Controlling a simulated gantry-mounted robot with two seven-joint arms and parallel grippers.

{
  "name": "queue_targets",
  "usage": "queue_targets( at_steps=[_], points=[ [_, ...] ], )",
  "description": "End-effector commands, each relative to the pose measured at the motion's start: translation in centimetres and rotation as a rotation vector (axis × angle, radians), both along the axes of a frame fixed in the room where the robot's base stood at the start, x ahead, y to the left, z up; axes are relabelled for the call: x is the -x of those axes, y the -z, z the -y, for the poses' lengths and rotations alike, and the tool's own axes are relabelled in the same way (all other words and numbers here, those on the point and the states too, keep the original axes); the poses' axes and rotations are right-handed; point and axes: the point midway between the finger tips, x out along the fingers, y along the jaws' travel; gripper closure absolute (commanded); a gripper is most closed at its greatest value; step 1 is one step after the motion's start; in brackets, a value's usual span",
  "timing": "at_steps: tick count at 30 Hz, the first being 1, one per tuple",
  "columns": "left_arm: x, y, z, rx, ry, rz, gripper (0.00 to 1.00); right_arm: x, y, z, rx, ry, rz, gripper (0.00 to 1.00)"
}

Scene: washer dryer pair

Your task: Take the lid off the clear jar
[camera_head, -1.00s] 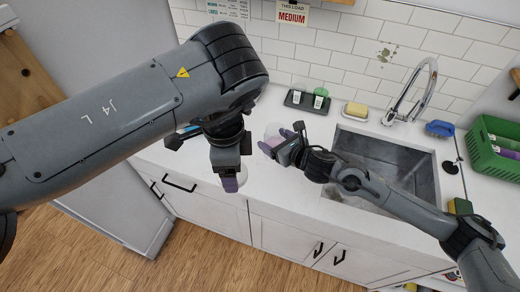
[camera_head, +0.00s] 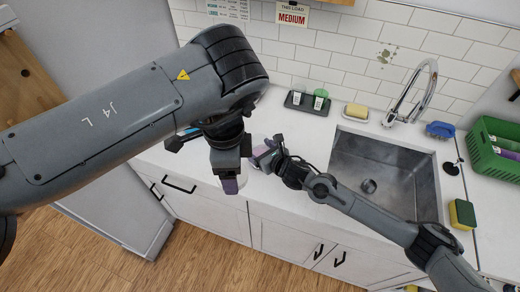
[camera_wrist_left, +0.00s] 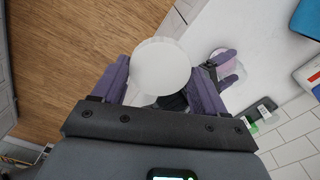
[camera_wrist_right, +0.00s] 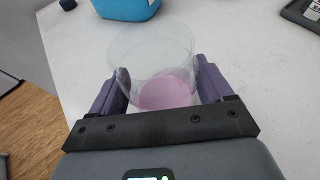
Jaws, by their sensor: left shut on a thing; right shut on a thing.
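My left gripper (camera_head: 231,184) points down at the counter's front edge. In the left wrist view its fingers (camera_wrist_left: 160,85) are shut on a round white lid (camera_wrist_left: 161,66). My right gripper (camera_head: 262,157) is shut on the clear jar (camera_wrist_right: 152,55), which has pink contents in its bottom. In the right wrist view the jar stands between the fingers (camera_wrist_right: 160,88), with no lid on its top. The jar also shows in the left wrist view (camera_wrist_left: 226,62), apart from the lid. In the head view the grippers mostly hide both.
The sink (camera_head: 385,165) and tap (camera_head: 415,92) lie to the right. A dark tray (camera_head: 307,102) with small containers and a yellow soap dish (camera_head: 356,112) stand along the back wall. A green basket (camera_head: 497,148) and a sponge (camera_head: 462,213) are at the far right.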

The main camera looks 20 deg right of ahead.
Motion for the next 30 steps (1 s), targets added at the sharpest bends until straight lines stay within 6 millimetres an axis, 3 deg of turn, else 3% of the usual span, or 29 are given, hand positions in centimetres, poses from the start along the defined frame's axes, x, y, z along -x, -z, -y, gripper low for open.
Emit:
queue_targets(
  at_steps=[10,11,14,25,30],
  points=[
    [0.0,0.4,0.0,0.0,0.0,0.0,0.64,0.0,0.2,0.0,-0.001,0.0,0.003,1.0],
    [0.0,0.3,0.0,0.0,0.0,0.0,0.64,0.0,0.2,0.0,0.0,0.0,0.001,0.17],
    [0.0,0.2,0.0,0.0,0.0,0.0,0.64,0.0,0.1,0.0,0.0,0.0,0.001,0.02],
    [0.0,-0.2,0.0,0.0,0.0,0.0,0.64,0.1,-0.3,0.1,0.0,0.0,0.001,0.0],
    [0.0,-0.2,0.0,0.0,0.0,0.0,0.64,1.8,-0.9,0.6,0.002,0.0,0.001,0.0]
  ],
)
